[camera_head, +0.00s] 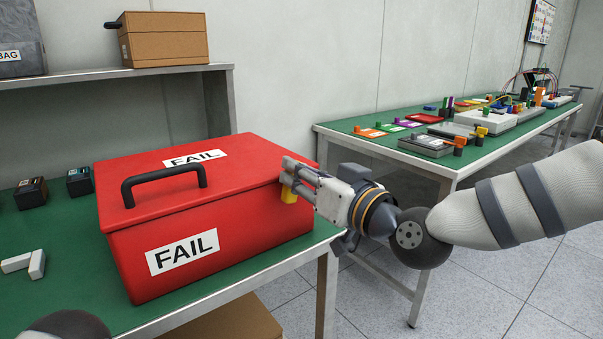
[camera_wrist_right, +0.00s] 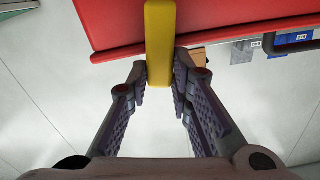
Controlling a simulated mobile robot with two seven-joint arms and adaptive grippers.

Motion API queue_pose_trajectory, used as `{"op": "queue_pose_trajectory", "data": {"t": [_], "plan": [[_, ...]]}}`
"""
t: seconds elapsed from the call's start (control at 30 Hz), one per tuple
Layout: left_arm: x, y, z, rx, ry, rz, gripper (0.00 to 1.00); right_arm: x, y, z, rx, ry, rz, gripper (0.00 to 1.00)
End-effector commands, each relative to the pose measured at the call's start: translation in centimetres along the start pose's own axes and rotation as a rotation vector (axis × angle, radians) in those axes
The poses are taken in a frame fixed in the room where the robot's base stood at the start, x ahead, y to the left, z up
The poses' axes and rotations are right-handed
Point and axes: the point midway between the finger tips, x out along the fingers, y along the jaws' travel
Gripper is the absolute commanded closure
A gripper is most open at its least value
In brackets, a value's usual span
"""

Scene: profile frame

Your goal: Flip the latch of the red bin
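The red bin (camera_head: 205,205) is a closed box with FAIL labels and a black handle on its lid. It sits on the green-topped table at the left. Its yellow latch (camera_head: 289,194) is on the right side, partly hidden by my right gripper (camera_head: 290,178). In the right wrist view, the latch (camera_wrist_right: 160,45) hangs between the two fingertips of the gripper (camera_wrist_right: 160,80). The fingertips close in on both sides of it and appear to touch it. My left gripper is out of view; only a dark rounded arm part shows at the bottom left.
Small black boxes (camera_head: 31,193) and white blocks (camera_head: 37,264) lie left of the bin. A shelf (camera_head: 100,77) behind holds a brown box (camera_head: 165,40) and a grey bin (camera_head: 20,40). A second green table (camera_head: 385,140) with colored parts stands at the right, across open floor.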

Motion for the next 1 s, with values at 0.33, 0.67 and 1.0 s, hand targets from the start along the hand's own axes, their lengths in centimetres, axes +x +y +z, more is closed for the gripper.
{"op": "queue_pose_trajectory", "data": {"t": [0.33, 0.67, 1.0], "plan": [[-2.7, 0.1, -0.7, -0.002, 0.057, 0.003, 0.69, -0.1, -1.2, -0.1, -0.223, 0.000, -0.001, 1.00], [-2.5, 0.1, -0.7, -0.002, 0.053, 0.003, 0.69, 0.0, -1.1, 0.2, -0.219, -0.001, -0.001, 0.60], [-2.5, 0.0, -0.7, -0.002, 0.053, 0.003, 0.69, -1.0, -1.1, 0.1, -0.217, -0.001, 0.000, 0.60]]}}
